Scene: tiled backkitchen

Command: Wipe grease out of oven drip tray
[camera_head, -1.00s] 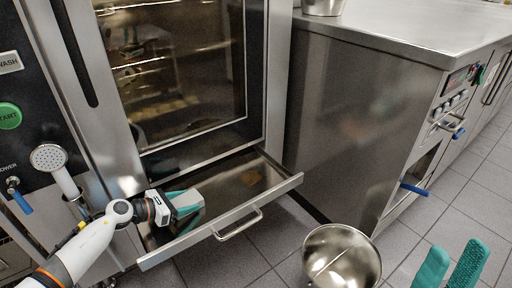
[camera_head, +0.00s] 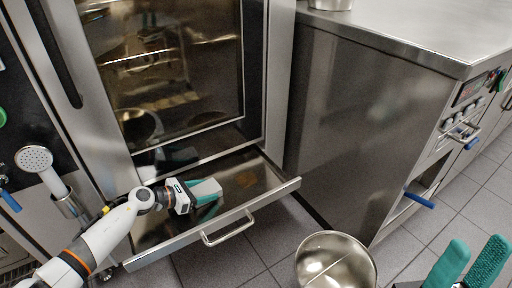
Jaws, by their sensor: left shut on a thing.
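The oven's drip tray (camera_head: 262,197) is a shallow steel drawer, pulled out below the glass door. A brown grease patch (camera_head: 246,179) lies on its floor toward the right. My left gripper (camera_head: 212,192) reaches in from the left, low over the tray's middle and left of the patch. It is shut on a pale thing between its teal fingers; the fingers hide most of it, and I cannot tell clearly what it is or whether it touches the tray floor. My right gripper (camera_head: 468,265) is at the bottom right, its teal fingers apart and empty.
A steel bowl (camera_head: 336,262) is at the bottom, right of the tray handle (camera_head: 228,229). A steel counter (camera_head: 365,110) stands close to the tray's right. A hand shower (camera_head: 36,160) hangs at the left. Tiled floor (camera_head: 410,250) is clear between bowl and counter.

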